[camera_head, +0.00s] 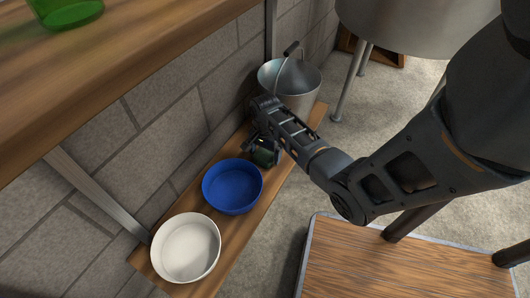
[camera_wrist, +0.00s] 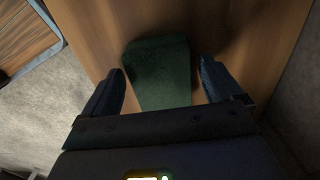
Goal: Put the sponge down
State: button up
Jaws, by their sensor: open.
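The sponge (camera_wrist: 158,72) is a dark green block. In the wrist view it lies on the wooden plank shelf (camera_wrist: 92,40), between the two open fingers of my gripper (camera_wrist: 160,88). There is a visible gap between the sponge and at least the right finger. In the head view the sponge (camera_head: 266,157) is partly hidden by my gripper (camera_head: 259,146), which is low over the shelf (camera_head: 236,241) between the blue bowl and the metal bucket.
A blue bowl (camera_head: 233,186) and a white bowl (camera_head: 186,248) stand on the shelf nearer the camera. A metal bucket (camera_head: 298,84) stands at its far end. A stone wall (camera_head: 165,100) runs along the left. A wooden-topped table (camera_head: 400,262) stands at lower right.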

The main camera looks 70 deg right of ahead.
aim_at(265, 153)
notch_tip(265, 153, up, 12)
jog(key=f+p, duration=0.1)
jog(key=p, duration=0.4)
jog(key=w+a+f+n+t, duration=0.15)
jog(key=w+a, duration=0.25)
jog(key=a, duration=0.5)
jog(key=w+a+n+t, duration=0.3)
jog(key=a, duration=0.6)
jog(key=s+a+r+n+t+h, duration=0.1)
jog(key=s+a+r+n+t, duration=0.15)
jog(key=a, duration=0.95)
jog(key=s+a+r+n+t+h, duration=0.1)
jog(key=s+a+r+n+t, duration=0.2)
jog(key=s+a+r+n, duration=0.45)
jog(key=s+d+r+n+t+y, duration=0.1)
jog(key=s+r+n+t, duration=0.1)
jog(key=s+r, duration=0.4)
jog(key=s+d+r+n+t+y, duration=0.1)
jog(key=s+r+n+t, duration=0.2)
jog(key=s+r, duration=0.4)
notch_tip(265, 153, up, 5)
jog(key=shift+s+d+r+n, duration=0.15)
jog(key=shift+s+d+n, duration=0.1)
jog(key=shift+n, duration=0.4)
